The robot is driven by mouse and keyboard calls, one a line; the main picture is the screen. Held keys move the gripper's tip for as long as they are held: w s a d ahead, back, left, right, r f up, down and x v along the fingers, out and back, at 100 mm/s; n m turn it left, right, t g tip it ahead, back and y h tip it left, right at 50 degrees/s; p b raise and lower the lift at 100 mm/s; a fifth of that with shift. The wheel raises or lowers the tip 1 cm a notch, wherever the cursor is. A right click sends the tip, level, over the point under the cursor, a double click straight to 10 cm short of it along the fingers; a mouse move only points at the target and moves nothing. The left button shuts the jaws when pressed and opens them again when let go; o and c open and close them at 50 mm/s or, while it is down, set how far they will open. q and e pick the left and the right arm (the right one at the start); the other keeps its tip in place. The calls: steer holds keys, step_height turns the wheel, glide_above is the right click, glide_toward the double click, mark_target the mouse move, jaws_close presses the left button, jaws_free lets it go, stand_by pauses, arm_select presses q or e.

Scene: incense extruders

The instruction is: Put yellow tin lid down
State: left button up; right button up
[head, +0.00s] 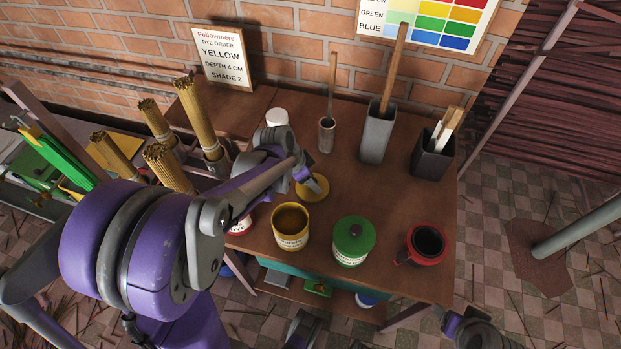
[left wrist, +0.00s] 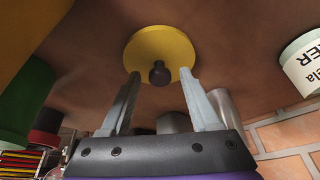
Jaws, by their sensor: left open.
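The yellow tin lid (head: 317,188) lies on the wooden table behind the open yellow tin (head: 290,243). In the left wrist view the round yellow lid (left wrist: 160,42) shows its dark knob (left wrist: 159,73) toward the gripper. My left gripper (left wrist: 160,76) is open, with its two fingers apart on either side of the knob, and holds nothing. In the head view my left arm hides part of the lid and most of this gripper (head: 299,172). The yellow tin has dark yellow contents.
A green lidded tin (head: 353,243) and a red pot (head: 426,245) stand right of the yellow tin. A grey holder (head: 377,138), a dark holder (head: 431,160) and a small cup (head: 327,136) stand behind. Incense bundles (head: 162,165) stand left. Bare table lies right of the lid.

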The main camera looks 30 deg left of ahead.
arm_select(q)
steer(key=shift+r, duration=0.35)
steer(key=p+v, duration=0.2)
steer(key=v, duration=0.9)
steer(key=shift+s+r, duration=0.2)
steer(key=shift+r, duration=0.05)
steer(key=shift+a, duration=0.1)
steer(key=s+d+r+n+t+y+p, duration=0.1)
steer(key=s+d+r+n+y+p, duration=0.1)
steer(key=s+d+n+p, duration=0.3)
steer(key=s+d+n, duration=0.1)
steer(key=s+d, duration=0.3)
steer(key=s, duration=0.2)
steer(key=shift+s+d+r+t, duration=0.15)
steer(key=shift+s+d+t, duration=0.15)
steer(key=shift+s+d, duration=0.1)
steer(key=shift+a, duration=0.1)
